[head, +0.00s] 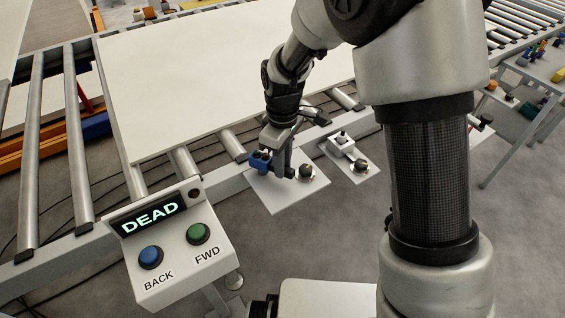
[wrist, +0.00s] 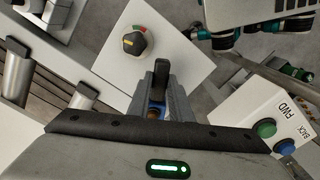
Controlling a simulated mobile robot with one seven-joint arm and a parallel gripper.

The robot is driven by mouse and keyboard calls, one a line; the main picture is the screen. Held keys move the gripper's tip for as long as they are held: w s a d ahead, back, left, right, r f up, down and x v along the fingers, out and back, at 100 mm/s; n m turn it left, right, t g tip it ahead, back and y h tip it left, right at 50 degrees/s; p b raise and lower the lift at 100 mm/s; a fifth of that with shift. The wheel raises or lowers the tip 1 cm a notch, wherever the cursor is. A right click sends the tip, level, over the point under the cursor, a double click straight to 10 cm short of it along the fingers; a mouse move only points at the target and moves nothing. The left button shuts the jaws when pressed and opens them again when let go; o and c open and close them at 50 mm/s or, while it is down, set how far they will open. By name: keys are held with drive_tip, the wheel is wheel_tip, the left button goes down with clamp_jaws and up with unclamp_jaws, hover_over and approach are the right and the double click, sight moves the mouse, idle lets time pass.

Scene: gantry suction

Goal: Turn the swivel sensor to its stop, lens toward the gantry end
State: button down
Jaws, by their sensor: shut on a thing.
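The swivel sensor (head: 259,161), a small blue block, sits at the left of a white plate beside the conveyor rail. My gripper (head: 276,155) is shut on the sensor from above, and its dark fingers cover part of it. In the wrist view, my gripper (wrist: 161,92) points at the white plate, with a bit of the blue sensor (wrist: 152,109) between the fingers. A dark bar shows between the fingers too. The lens direction and the stop are not clear.
A dark knob (head: 306,172) with red and green marks stands close right of my gripper. A second plate (head: 352,173) carries another device. A control box (head: 165,247) reading DEAD, with blue and green buttons, stands front left. A large white panel (head: 215,70) lies on the rollers.

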drive_tip(key=c, duration=1.6)
unclamp_jaws()
drive_tip(key=shift+r, duration=0.1)
wheel_tip(320, 180, up, 17)
drive_tip(key=p, duration=0.3)
drive_tip(key=shift+r, duration=0.2)
drive_tip(key=s+d+r+m+t, duration=0.3)
drive_tip(key=s+d+r+m, duration=0.4)
drive_tip(key=d, duration=0.4)
drive_tip(key=s+d+r+m+t, duration=0.2)
drive_tip(key=s+d+m+t, duration=0.1)
drive_tip(key=s+d+m, duration=0.65)
drive_tip(key=r+n+p, duration=0.1)
drive_tip(key=r+p, duration=0.3)
drive_tip(key=s+a+r+n+p, duration=0.1)
drive_tip(key=r+p, duration=0.3)
drive_tip(key=r+n+p, duration=0.1)
drive_tip(key=r+p, duration=0.3)
drive_tip(key=shift+s+a+r+p, duration=0.15)
drive_tip(key=shift+s+a+p, duration=0.2)
